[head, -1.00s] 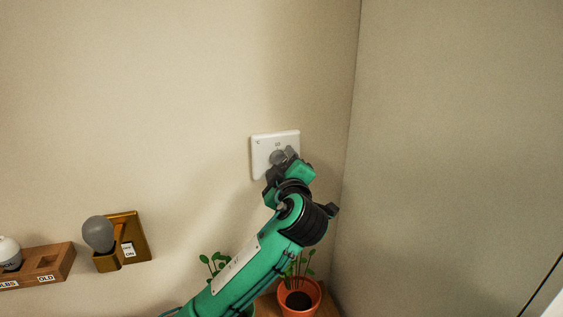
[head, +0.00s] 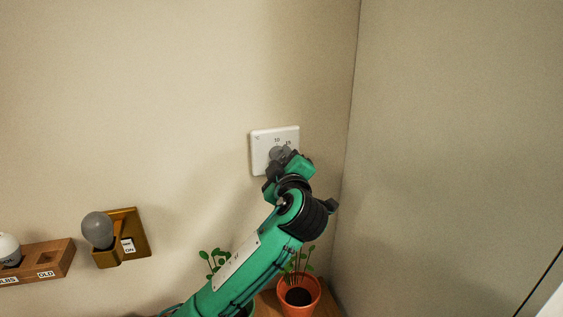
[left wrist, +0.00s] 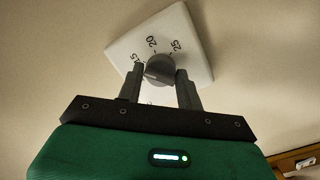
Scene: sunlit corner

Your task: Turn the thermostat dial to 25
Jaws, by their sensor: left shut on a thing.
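The thermostat is a white square plate (head: 258,150) on the wall left of the room corner. It also shows in the left wrist view (left wrist: 198,62), with the numbers 15, 20 and 25 around the dial. The round grey dial (left wrist: 160,66) sits in the middle of the plate. My left gripper (head: 281,157) reaches up to it from below. In the left wrist view its two fingers (left wrist: 159,76) are on either side of the dial, shut on it. I cannot read clearly where the dial points. My right gripper is not in view.
A grey bulb (head: 97,230) sits in a brass wall fixture (head: 141,232) at lower left, beside a wooden bulb holder (head: 60,262). A potted plant (head: 299,297) stands below my left arm. The wall around the plate is clear.

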